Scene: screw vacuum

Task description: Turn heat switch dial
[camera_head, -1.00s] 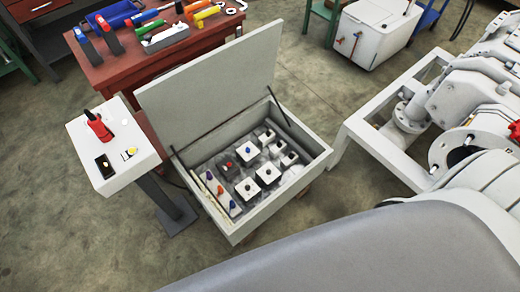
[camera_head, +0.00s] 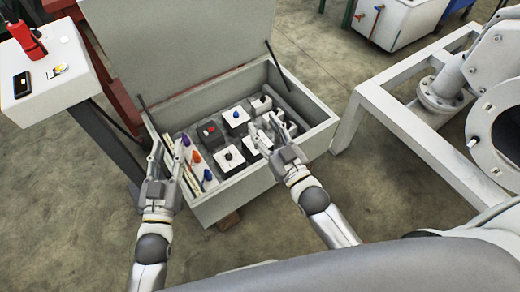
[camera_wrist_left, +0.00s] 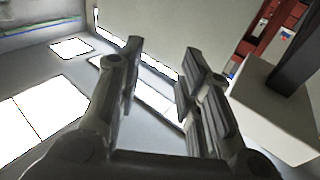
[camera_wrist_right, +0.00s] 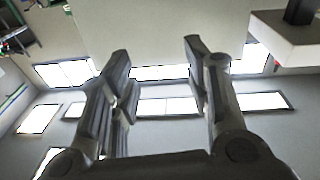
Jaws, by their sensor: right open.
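An open control box (camera_head: 245,192) holds several switches and dials; I cannot tell which is the heat switch dial. Further in are a red knob (camera_head: 209,129), a blue-centred white plate (camera_head: 235,116) and a dark dial on a white plate (camera_head: 229,155). My left gripper (camera_head: 166,158) is open at the box's left edge. My right gripper (camera_head: 268,127) is open over the right part of the panel, hiding some switches. Both look empty in the wrist views.
The raised lid (camera_head: 185,50) stands behind the box, with a stay on each side. A white pedestal (camera_head: 62,75) with a red tool stands at the left. A white metal frame (camera_head: 355,125) stands at the right. Floor is bare in front of the box.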

